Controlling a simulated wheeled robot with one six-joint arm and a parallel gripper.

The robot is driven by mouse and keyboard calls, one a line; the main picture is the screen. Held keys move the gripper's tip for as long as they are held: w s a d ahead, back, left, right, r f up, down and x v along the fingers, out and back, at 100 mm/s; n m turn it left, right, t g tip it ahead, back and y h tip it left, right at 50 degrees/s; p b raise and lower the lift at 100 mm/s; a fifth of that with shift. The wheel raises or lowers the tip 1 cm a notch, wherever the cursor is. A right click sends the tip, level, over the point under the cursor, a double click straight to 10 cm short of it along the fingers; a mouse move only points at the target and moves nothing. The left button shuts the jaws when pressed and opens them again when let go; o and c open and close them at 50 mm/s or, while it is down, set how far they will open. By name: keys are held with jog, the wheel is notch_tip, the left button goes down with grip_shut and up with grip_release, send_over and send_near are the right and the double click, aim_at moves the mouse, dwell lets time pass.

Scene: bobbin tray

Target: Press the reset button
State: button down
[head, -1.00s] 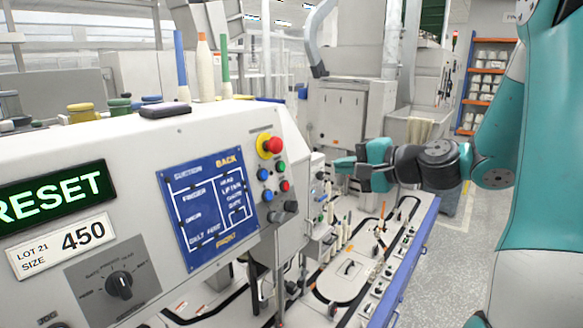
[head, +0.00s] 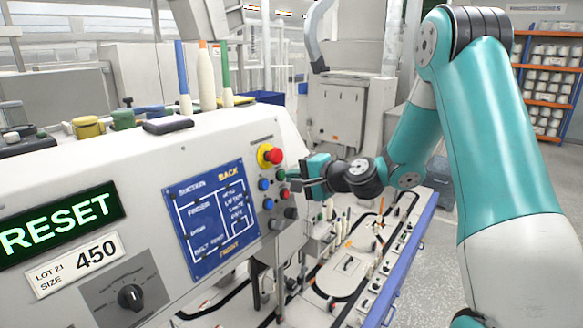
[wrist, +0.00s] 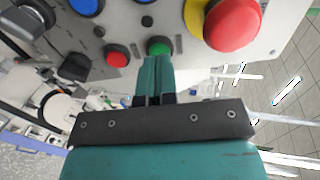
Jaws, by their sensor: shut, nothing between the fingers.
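The control panel (head: 150,180) carries a green display (head: 60,225) reading RESET. On its right end is a cluster of buttons. My gripper (head: 290,178) is shut and empty, its fingertips at this cluster. In the wrist view the closed teal fingers (wrist: 158,62) point at a small green button (wrist: 158,46), whose lower edge is close to or behind the tips; I cannot tell if they touch. A small red button (wrist: 117,56) lies left of it, and a large red mushroom button (wrist: 232,25) on a yellow base lies to the right. No button label is readable.
A blue diagram plate (head: 212,220) is left of the buttons. A black rotary knob (head: 131,297) is at the panel's lower left. Thread cones (head: 207,75) stand on top. A conveyor track (head: 345,275) lies below right.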

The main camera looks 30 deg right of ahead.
jog(key=shift+w+a+f, duration=0.2)
jog(key=shift+w, duration=0.35)
jog(key=shift+w+a, duration=0.3)
jog(key=shift+w, duration=0.35)
jog(key=b+v, duration=0.4)
jog(key=v, duration=1)
jog(key=shift+d+f+b, duration=0.15)
jog(key=shift+d+b, duration=0.05)
jog(key=shift+b, duration=0.2)
jog(key=shift+a, duration=0.15)
